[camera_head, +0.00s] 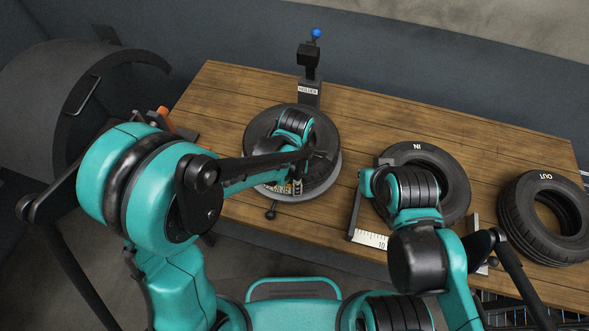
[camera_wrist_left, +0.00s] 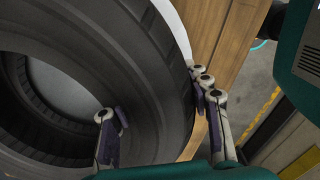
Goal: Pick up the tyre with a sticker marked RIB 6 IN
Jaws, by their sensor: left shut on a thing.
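A black tyre (camera_head: 262,128) lies flat on a pale round stand near the back post. My left gripper (camera_head: 296,186) is over its near side, mostly hidden by my arm. In the left wrist view, my left gripper (camera_wrist_left: 155,100) is shut on this tyre (camera_wrist_left: 130,60), one finger inside the hole and one against the outer tread. I see no readable sticker on it. A second tyre (camera_head: 455,180) with a sticker reading "IN" lies on the bench, partly covered by my right arm. A third tyre (camera_head: 515,215) has a sticker reading "OUT". My right gripper's fingers are hidden.
The wooden bench (camera_head: 230,90) holds a dark post (camera_head: 308,88) with a blue knob behind the first tyre. A measuring frame with a white scale (camera_head: 370,239) stands by the second tyre. A large dark drum (camera_head: 60,100) is at the left. Bench behind the tyres is clear.

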